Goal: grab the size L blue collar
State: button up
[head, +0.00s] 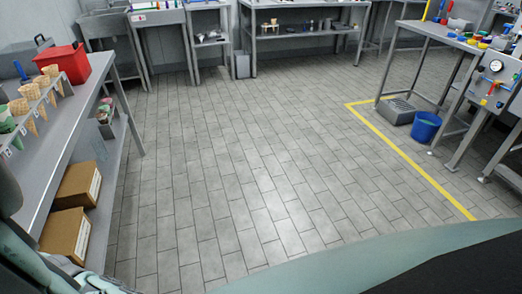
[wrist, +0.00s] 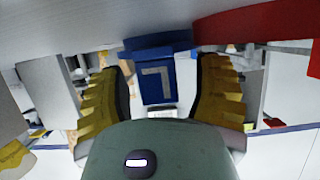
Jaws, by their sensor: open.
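The blue collar (wrist: 158,92) shows in the wrist view, with a pale letter L on its face. My gripper (wrist: 158,68) is open, with one ribbed yellow finger on each side of the collar. A gap shows between each finger and the lettered face, and I cannot tell how far the collar lies from the fingertips in depth. My gripper is out of sight in the head view. I cannot pick out the L collar there.
In the head view, a metal bench (head: 62,138) at the left bears a rack of cones (head: 33,95) and a red box (head: 65,62). Cardboard boxes (head: 77,187) sit below. The tiled floor (head: 245,150) is clear. A blue bucket (head: 426,127) stands at the right.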

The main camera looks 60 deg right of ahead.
jog(key=shift+o, duration=0.2)
grip_shut()
dwell(0.4)
